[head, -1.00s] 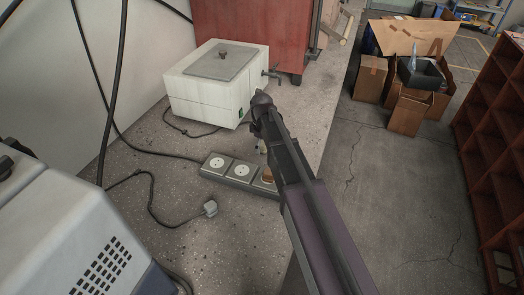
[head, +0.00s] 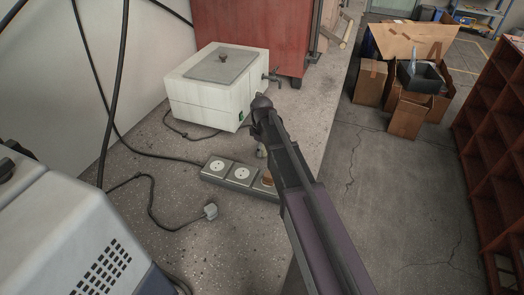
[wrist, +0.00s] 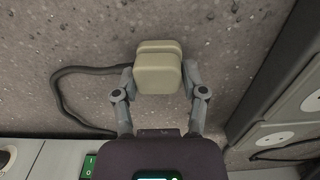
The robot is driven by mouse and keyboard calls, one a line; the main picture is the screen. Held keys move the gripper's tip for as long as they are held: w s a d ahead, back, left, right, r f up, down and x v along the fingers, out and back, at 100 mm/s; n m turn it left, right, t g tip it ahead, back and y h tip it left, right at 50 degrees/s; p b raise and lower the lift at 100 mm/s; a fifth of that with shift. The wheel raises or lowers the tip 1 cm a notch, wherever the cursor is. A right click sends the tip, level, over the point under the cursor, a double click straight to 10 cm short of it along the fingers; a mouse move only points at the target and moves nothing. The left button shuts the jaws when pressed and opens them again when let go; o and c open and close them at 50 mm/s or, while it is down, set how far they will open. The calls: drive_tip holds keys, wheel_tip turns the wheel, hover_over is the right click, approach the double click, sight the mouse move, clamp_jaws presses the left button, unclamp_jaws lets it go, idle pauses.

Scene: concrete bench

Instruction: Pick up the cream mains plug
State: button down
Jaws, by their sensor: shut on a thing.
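The cream mains plug (wrist: 160,68) is between the two fingers of my gripper (wrist: 160,80) in the wrist view. The fingers press on its left and right sides. A dark cord (wrist: 62,92) curves away to its left and back under my gripper. Whether the plug touches the bench or hangs just above it, I cannot tell. In the head view my arm covers the plug, and only a bit of my gripper (head: 261,151) shows beside the power strip.
A grey power strip (head: 229,176) lies left of my arm; its sockets (wrist: 276,138) show in the wrist view. A pale grey plug (head: 210,211) lies on the bench (head: 190,252). A white box (head: 205,100) stands behind. The bench edge drops to the floor at right.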

drive_tip(key=shift+w, duration=0.15)
idle(0.3)
wheel_tip(320, 180, up, 10)
drive_tip(key=p, duration=1)
drive_tip(key=shift+f, duration=0.1)
idle(1.6)
